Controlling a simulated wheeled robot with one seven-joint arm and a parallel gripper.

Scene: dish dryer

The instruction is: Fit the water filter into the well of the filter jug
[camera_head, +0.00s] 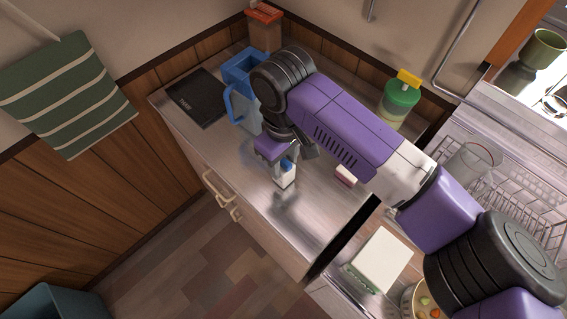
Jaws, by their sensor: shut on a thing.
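The water filter (285,178), a small white piece with a blue part at its top, is at my gripper (286,164). My gripper is shut on it and holds it above the steel counter, near the front edge. I cannot tell the gap beneath it. The filter jug (241,72) has a blue top, a blue handle toward the front and a pale clear body. It stands on the counter behind and left of my gripper. My arm hides its right side, and I cannot see into its well.
A black mat (198,97) lies left of the jug. An orange-lidded container (264,32) stands behind it. A green-lidded bottle (400,98) is at the back right. A small pink and white block (346,175) lies right of my gripper. A dish rack (500,175) is farther right.

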